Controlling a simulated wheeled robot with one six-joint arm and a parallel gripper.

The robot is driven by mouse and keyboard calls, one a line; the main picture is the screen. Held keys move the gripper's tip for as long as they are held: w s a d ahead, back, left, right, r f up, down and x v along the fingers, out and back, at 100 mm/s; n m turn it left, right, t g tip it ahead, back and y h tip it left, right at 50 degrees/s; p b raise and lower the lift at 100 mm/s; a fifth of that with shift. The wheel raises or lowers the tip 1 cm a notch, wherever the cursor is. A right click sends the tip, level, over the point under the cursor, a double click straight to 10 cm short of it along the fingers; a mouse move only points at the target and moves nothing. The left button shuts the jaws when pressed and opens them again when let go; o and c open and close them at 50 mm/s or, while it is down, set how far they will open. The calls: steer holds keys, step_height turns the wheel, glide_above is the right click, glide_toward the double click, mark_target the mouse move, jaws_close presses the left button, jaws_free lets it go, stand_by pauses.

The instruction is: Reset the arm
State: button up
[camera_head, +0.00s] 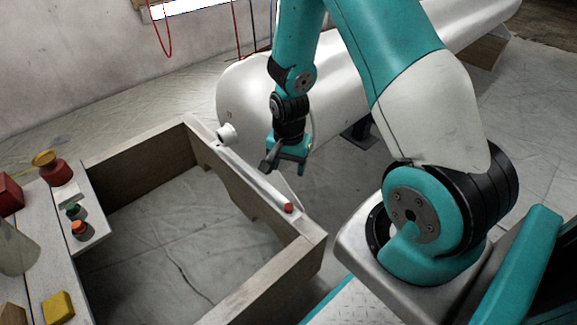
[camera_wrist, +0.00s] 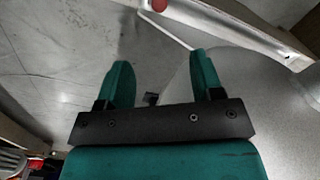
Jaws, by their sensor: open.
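My arm shows large in the head view, and my gripper (camera_head: 287,172) hangs at its end, just right of the wooden frame's far rail. In the wrist view my gripper (camera_wrist: 162,82) has two teal fingers standing well apart. The gap between them is empty, with grey floor and part of a pale rounded surface beyond. My gripper appears to touch nothing, though its exact height above the floor is hard to tell.
A wooden frame (camera_head: 150,162) stands at left; a red knob (camera_head: 289,208) is on its rail. A table (camera_head: 92,213) holds a yellow block (camera_head: 58,307), a red pot (camera_head: 56,172) and other small items. A white tank (camera_head: 240,95) lies behind my gripper.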

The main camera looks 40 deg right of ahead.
stand_by(0.4)
steer(key=s+a+r+n+y, duration=0.2)
steer(key=a+r+n, duration=0.5)
steer(key=a+r, duration=0.65)
steer(key=s+a+r+n+y, duration=0.1)
steer(key=s+a+r+n, duration=0.2)
steer(key=s+r+n, duration=0.35)
steer(key=s+a+r+n+y, duration=0.1)
steer(key=s+a+r+n, duration=0.35)
steer(key=s+r, duration=0.25)
step_height(320, 180, up, 33)
steer(key=p, duration=3.3)
steer(key=shift+s+d+r+n, duration=0.2)
steer(key=shift+s+d+n, duration=0.1)
steer(key=shift+d, duration=0.05)
